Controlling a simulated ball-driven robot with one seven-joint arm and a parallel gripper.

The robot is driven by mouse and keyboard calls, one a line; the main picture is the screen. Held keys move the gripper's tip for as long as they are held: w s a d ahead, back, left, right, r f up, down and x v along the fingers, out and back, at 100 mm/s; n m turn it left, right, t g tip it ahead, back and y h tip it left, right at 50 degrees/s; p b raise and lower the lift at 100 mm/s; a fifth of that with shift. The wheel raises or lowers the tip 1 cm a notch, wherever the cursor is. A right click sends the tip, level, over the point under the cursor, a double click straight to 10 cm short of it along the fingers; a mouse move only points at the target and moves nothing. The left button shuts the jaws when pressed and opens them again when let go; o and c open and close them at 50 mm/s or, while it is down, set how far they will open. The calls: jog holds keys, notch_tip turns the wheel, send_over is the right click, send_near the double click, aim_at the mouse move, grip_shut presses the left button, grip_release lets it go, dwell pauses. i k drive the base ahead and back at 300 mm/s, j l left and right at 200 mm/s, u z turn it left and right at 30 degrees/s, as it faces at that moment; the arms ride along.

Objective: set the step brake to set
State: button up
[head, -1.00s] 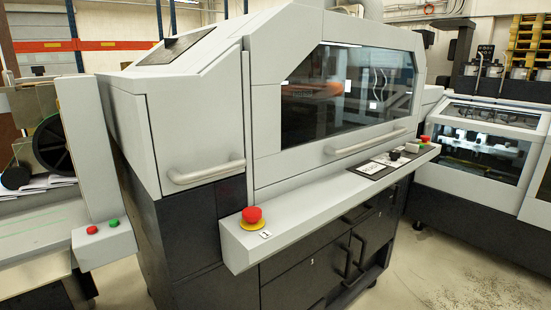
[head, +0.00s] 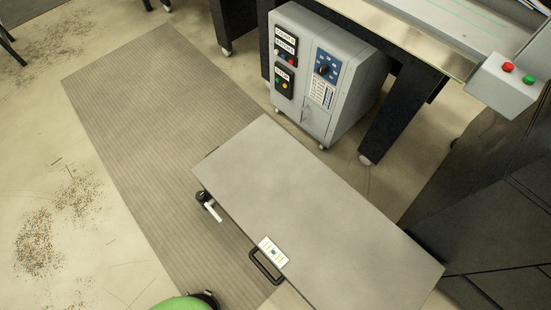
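The step is a grey flat-topped platform (head: 320,215) standing on the floor in the head view. On its left edge is what looks like the step brake, a small lever (head: 211,211) with a silver-white arm and a black round hub. Its arm points down and right in the picture, and I cannot read its setting. A black loop handle (head: 264,268) and a small white label plate (head: 273,252) sit farther along the same edge. My gripper is not in view.
A grey control cabinet (head: 322,75) on castors stands beyond the step. A ribbed mat (head: 150,110) runs along the step's left side. A dark machine (head: 500,220) stands close on the right. Open floor (head: 60,170), littered with scraps, lies to the left.

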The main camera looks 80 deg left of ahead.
aim_at(213, 212)
jog(key=u, duration=0.4)
jog(key=k+l+u, duration=0.1)
jog(key=u, duration=0.3)
jog(key=k+u, duration=0.15)
jog(key=u, duration=0.25)
jog(key=k, duration=1.2)
